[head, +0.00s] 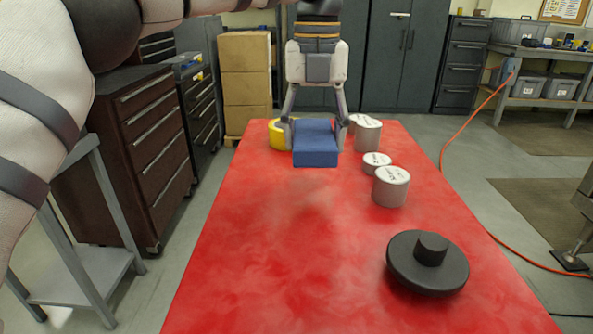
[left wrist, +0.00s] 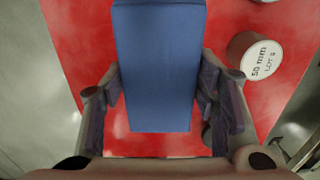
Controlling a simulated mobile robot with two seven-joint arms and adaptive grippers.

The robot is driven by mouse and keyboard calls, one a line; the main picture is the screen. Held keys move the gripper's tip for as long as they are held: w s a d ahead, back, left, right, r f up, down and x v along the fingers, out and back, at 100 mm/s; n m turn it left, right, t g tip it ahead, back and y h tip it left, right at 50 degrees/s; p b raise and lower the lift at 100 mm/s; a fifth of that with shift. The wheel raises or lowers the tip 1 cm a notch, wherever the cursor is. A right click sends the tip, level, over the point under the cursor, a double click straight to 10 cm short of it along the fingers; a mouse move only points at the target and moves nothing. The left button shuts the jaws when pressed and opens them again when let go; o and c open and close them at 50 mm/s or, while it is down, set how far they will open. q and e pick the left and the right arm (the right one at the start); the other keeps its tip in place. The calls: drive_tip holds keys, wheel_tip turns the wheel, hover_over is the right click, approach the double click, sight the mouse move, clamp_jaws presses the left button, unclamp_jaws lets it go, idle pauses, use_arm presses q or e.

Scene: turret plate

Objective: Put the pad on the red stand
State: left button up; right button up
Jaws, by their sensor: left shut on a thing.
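The pad, a blue block (head: 316,145), is held in my left gripper (head: 315,122) in the middle of the head view. The gripper's two fingers are shut on its sides. In the left wrist view the blue pad (left wrist: 160,65) fills the middle between the fingers (left wrist: 163,100). The red stand shows as a long red surface (head: 290,260) below the pad. A soft dark patch on the red lies nearer to me than the pad, and the pad looks raised above the surface. My right gripper is not in view.
Several grey cylinders (head: 391,187) with white labelled tops stand along the right of the red surface. A black disc with a knob (head: 428,263) lies at the near right. A yellow round thing (head: 278,134) is partly hidden behind my gripper. The near left and middle are clear.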

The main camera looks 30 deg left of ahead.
use_arm(q)
hover_over(291, 188)
drive_tip(key=f, duration=0.5)
drive_tip(key=shift+d, duration=0.25)
drive_tip(key=f, duration=0.3)
drive_tip(key=shift+a+f, duration=0.3)
drive_tip(key=shift+f, duration=0.05)
drive_tip(key=o, duration=1.2)
drive_tip(key=shift+f, duration=0.15)
wheel_tip(291, 188, up, 12)
drive_tip(key=shift+r, duration=0.2)
